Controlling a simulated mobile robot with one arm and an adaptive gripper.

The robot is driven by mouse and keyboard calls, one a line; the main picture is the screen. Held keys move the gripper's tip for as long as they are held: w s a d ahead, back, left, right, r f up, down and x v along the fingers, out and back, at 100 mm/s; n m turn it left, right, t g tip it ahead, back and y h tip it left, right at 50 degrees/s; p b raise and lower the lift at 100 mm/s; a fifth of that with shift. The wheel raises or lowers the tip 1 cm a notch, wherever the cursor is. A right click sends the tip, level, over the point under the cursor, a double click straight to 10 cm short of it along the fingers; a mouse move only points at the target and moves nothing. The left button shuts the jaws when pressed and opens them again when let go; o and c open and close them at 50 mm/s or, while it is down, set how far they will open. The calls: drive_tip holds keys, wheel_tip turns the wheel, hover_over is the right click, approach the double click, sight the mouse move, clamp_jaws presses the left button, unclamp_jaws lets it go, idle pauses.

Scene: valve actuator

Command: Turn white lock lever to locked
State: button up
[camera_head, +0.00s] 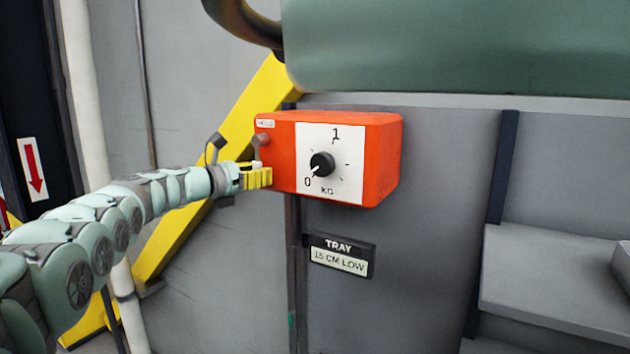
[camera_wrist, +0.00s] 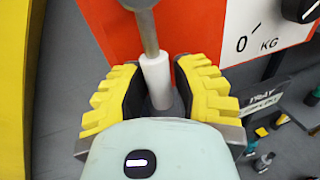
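An orange box (camera_head: 283,152) is on the grey wall, with a white dial plate (camera_head: 345,180) and a black knob (camera_head: 321,164). On its left side is a grey pivot (camera_head: 261,140). In the wrist view a grey rod (camera_wrist: 148,32) runs down from a round grey end into the white lever grip (camera_wrist: 157,80), which points downward. My gripper (camera_wrist: 158,75) has its yellow and black fingers on both sides of this grip, very close to it.
A second grey knob (camera_head: 217,141) stands left of the box. A yellow beam (camera_head: 235,125) slopes behind my arm. A TRAY sign (camera_head: 340,256) is below the box, and a large green cylinder (camera_head: 450,45) is above. A grey ledge (camera_head: 560,280) is at right.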

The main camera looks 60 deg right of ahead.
drive_tip(key=o, duration=0.4)
drive_tip(key=shift+w+a, duration=0.1)
drive_tip(key=shift+a, duration=0.05)
drive_tip(key=shift+w+a+r, duration=0.1)
drive_tip(key=shift+w+a, duration=0.25)
drive_tip(key=shift+a, duration=1.6)
drive_tip(key=shift+w+a+r, duration=0.1)
drive_tip(key=shift+w+a, duration=0.25)
drive_tip(key=shift+a, duration=1.55)
drive_tip(key=shift+w+a+r, duration=0.1)
drive_tip(key=shift+w+a, duration=0.25)
drive_tip(key=shift+a, duration=1.6)
